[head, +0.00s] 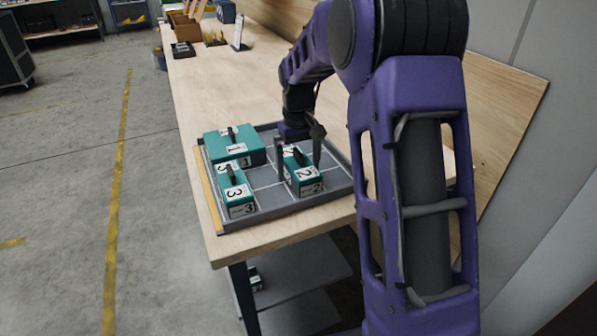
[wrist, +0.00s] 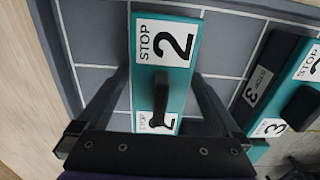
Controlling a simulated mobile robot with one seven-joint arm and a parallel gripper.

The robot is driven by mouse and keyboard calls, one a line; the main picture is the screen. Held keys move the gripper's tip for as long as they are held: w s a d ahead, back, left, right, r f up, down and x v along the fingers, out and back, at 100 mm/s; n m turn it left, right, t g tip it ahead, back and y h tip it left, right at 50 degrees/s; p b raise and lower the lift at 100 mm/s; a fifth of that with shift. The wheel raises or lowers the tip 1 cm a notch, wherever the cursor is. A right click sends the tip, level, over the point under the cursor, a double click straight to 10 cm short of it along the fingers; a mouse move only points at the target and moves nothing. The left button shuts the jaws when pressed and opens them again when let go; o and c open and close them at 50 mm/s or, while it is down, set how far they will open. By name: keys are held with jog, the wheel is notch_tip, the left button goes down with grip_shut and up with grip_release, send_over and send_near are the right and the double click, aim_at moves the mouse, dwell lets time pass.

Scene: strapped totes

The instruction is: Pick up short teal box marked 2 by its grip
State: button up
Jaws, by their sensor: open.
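The short teal box marked 2 (head: 304,180) stands in the grey tray (head: 285,203), with a dark grip on its top. In the wrist view the box (wrist: 178,90) shows a white label reading STOP 2, and its dark grip (wrist: 161,92) rises near the middle. My gripper (head: 299,165) is open above the box. In the wrist view its two fingers (wrist: 160,88) lie on either side of the box, with the grip between them. I cannot tell whether the fingers touch the box.
A teal box marked 1 (head: 236,148) and a teal box marked 3 (head: 236,190) stand to the left in the tray. The wooden tabletop (head: 215,95) behind the tray is mostly clear.

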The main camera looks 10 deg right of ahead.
jog(key=shift+r, duration=0.1)
grip_shut()
dwell(0.4)
